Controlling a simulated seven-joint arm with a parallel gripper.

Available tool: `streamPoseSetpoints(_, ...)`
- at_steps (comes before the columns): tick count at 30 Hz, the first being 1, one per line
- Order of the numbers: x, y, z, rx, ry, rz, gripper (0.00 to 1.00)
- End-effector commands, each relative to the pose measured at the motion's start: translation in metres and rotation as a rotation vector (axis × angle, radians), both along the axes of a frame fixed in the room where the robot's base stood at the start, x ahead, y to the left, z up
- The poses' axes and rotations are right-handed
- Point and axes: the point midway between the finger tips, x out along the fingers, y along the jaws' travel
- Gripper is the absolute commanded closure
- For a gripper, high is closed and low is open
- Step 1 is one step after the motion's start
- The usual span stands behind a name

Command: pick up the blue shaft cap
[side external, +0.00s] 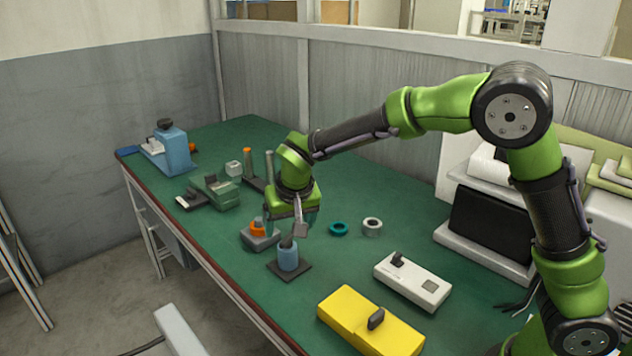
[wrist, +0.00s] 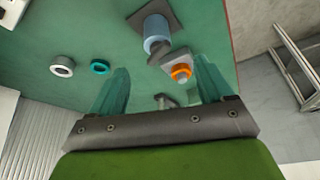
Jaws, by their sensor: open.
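In the wrist view the blue cap (wrist: 157,30) appears at the top, beyond the fingertips. My gripper (side external: 290,222) is above the bench, a little behind and above the cap, and apart from it. In the wrist view its two teal fingers (wrist: 161,75) are spread wide with nothing held between them.
A grey block with an orange ring (side external: 258,229) stands just left of the cap, close to my gripper. A teal ring (side external: 339,229) and white ring (side external: 372,226) lie to the right. A white box (side external: 412,281) and yellow box (side external: 369,322) lie in front right.

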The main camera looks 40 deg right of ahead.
Motion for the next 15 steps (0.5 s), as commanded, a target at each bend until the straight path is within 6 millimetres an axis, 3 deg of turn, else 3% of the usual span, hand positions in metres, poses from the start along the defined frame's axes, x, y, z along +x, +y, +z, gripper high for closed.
streamPoseSetpoints(7, 0.018, -0.009, -0.052, -0.001, 0.005, -0.002, 0.2)
streamPoseSetpoints(15, 0.028, -0.012, -0.076, 0.001, 0.002, 0.001, 0.2)
